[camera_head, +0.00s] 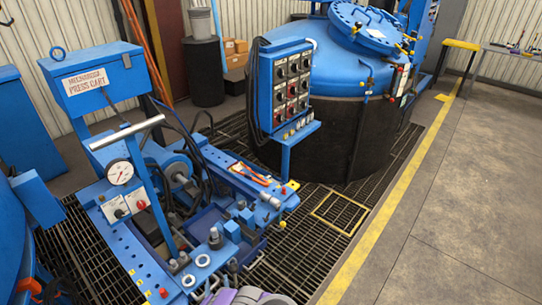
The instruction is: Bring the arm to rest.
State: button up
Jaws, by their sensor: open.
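A purple and grey rounded part (250,297) pokes in at the bottom edge, cut off by the frame. It looks like part of my arm, but I cannot be sure. No gripper jaws show. The part appears in front of the near end of the blue press cart (150,280); whether they touch cannot be told.
A blue box labelled "Mechanized Press Cart" (100,80) stands on the cart, with a gauge (120,172) below. A control panel (285,85) stands before the blue-lidded furnace (350,130). Grating (300,260) lies around them. Concrete floor (460,190) right of the yellow line is clear.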

jog(key=w+d+r+g+h, duration=0.1)
jog(key=w+d+r+g, duration=0.1)
jog(key=w+d+r, duration=0.45)
jog(key=w+d+r+g+h, duration=0.15)
jog(key=w+r, duration=0.25)
jog(key=w, duration=0.5)
jog(key=w+d+r+m+g, duration=0.1)
jog(key=w+d+r+g, duration=0.15)
jog(key=d+r, duration=0.45)
jog(key=s+d+r+m+g+h, duration=0.2)
jog(key=s+d+r+g, duration=0.3)
jog(key=s+d+r, duration=0.55)
jog(key=s+d+r+g, duration=0.3)
jog(key=s+r, duration=0.2)
jog(key=s, duration=0.8)
jog(key=s+d+r+g, duration=0.2)
jog(key=s+r, duration=0.3)
jog(key=s, duration=0.9)
jog(key=s+d+r+g, duration=0.3)
jog(key=s+r, duration=0.2)
jog(key=s, duration=0.8)
jog(key=shift+s+d+r+n+g+y, duration=0.2)
jog(key=shift+s+d+n+g+y, duration=0.1)
jog(key=shift+y, duration=0.05)
